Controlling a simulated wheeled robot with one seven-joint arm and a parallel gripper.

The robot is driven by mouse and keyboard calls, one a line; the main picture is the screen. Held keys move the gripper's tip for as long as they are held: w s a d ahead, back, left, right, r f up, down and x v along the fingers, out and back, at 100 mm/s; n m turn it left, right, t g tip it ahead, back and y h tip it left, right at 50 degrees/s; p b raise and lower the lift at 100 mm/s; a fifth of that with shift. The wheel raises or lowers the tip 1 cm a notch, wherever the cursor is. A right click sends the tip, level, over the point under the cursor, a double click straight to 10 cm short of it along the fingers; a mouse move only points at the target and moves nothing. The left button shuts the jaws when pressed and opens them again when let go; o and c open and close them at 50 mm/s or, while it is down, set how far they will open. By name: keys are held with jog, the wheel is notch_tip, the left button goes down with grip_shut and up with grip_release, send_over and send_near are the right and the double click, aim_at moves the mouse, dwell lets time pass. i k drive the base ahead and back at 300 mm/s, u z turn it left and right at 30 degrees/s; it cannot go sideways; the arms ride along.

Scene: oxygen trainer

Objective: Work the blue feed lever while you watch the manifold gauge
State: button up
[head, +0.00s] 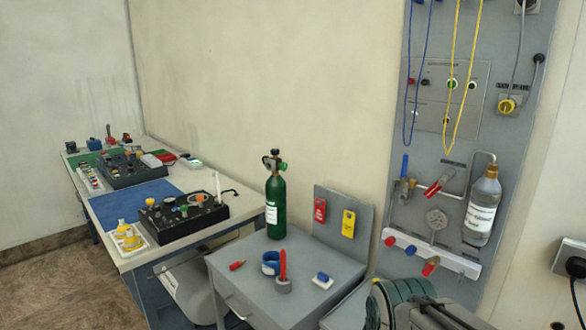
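A blue lever (405,164) stands upright on a brass-coloured valve (403,190) on the tall grey wall panel at the right. A round grey gauge (437,219) sits above a white manifold bar (455,262) lower on the same panel. Its dial is too small to read. The bar carries red and blue knobs, among them a blue one (410,250). A red lever (436,187) lies slanted just right of the blue lever.
A clear bottle (482,206) hangs right of the gauge. A green cylinder (275,200) stands on a grey cabinet (310,262) left of the panel. Blue cords (411,85) and yellow cords (457,85) hang above the levers. A green ribbed coil (393,302) is low in front of the panel.

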aim_at(405, 156)
jog(key=z, duration=0.85)
jog(key=i, duration=0.65)
jog(key=u, duration=0.95)
